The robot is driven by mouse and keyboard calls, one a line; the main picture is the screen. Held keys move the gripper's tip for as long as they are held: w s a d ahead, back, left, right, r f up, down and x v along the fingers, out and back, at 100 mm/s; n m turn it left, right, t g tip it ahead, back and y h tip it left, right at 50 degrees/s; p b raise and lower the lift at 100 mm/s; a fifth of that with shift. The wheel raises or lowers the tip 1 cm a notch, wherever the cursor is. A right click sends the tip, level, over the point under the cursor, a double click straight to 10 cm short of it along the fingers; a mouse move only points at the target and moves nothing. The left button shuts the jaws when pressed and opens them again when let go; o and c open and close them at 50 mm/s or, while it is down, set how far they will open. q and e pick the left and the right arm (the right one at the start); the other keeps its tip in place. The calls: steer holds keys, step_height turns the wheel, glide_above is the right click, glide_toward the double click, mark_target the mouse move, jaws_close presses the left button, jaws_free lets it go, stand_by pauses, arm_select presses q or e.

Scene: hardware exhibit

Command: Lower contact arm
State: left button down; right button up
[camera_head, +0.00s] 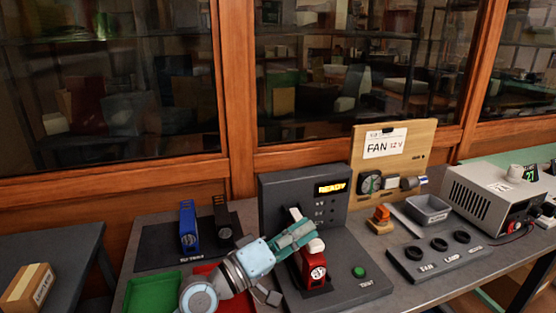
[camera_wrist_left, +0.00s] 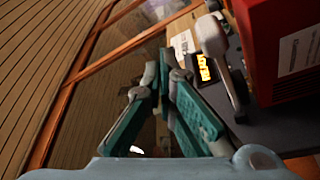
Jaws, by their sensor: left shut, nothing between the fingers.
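The dark test stand (camera_head: 345,262) has a lit READY display (camera_head: 331,188), which also shows in the left wrist view (camera_wrist_left: 203,67). A red device (camera_head: 312,268) stands on it, and its red body fills the upper right of the left wrist view (camera_wrist_left: 280,45). A light grey arm (camera_wrist_left: 227,75), seemingly the contact arm, runs beside that body. My left gripper (camera_head: 309,229) is shut and empty, by the top of the red device. Its teal fingers (camera_wrist_left: 165,72) lie left of the grey arm, apart from it in the wrist view. My right gripper is out of view.
A green button (camera_head: 359,272) is on the stand's right. Blue (camera_head: 188,228) and black (camera_head: 222,222) tools stand on a dark mat behind a green tray (camera_head: 153,292). A wooden fan board (camera_head: 378,150), a knob panel (camera_head: 440,258) and a power supply (camera_head: 487,200) occupy the right.

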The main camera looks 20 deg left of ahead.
arm_select(q)
steer(key=shift+f, duration=0.3)
stand_by(0.4)
